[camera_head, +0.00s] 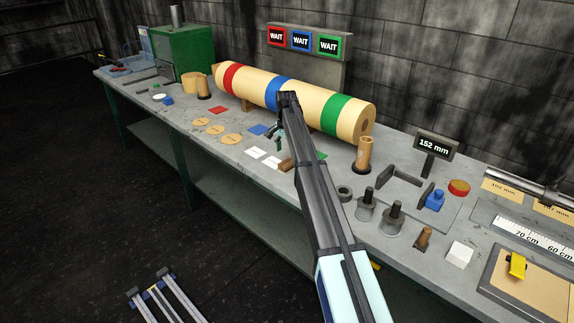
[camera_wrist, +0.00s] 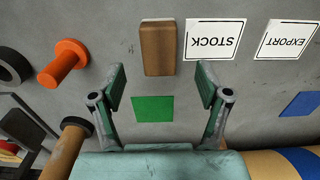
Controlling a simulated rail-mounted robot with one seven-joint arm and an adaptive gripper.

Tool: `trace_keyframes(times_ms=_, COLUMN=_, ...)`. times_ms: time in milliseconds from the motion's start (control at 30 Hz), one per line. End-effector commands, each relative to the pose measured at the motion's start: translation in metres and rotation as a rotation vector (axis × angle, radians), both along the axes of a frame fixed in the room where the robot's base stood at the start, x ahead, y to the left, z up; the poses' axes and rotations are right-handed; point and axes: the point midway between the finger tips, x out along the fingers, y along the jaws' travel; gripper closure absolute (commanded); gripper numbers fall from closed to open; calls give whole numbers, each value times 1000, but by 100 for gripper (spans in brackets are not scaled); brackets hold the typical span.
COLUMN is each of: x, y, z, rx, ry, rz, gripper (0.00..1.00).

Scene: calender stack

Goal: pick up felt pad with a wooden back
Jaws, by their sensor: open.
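A brown wooden block (camera_wrist: 158,50), which looks like the felt pad's back, lies flat on the grey bench, with a thin pale edge at its far end in the wrist view. In the head view the block (camera_head: 286,165) shows beside the white cards, partly hidden by my arm. My gripper (camera_wrist: 161,80) is open and empty above the bench. Its two green-padded fingers stand apart, one on each side of the block's line, with the block just beyond the tips. In the head view my gripper (camera_head: 277,138) hangs over the cards, its fingers small and partly hidden.
A STOCK card (camera_wrist: 215,39) lies close right of the block, an EXPORT card (camera_wrist: 287,40) farther right. A green square (camera_wrist: 153,109) lies between my fingers. An orange peg (camera_wrist: 62,62) is at left. The striped roller (camera_head: 306,100) stands behind my gripper.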

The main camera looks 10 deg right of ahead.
Motion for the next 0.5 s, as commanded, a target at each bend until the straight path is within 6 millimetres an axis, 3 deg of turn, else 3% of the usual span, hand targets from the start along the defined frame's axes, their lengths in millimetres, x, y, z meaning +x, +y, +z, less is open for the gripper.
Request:
trace_keyframes(times_ms=333, x=0, y=-1, z=-18, rx=0, ry=1, rz=0, gripper=24)
trace_keyframes(times_ms=500, x=0, y=-4, z=-39, rx=0, ry=2, rz=0, gripper=24)
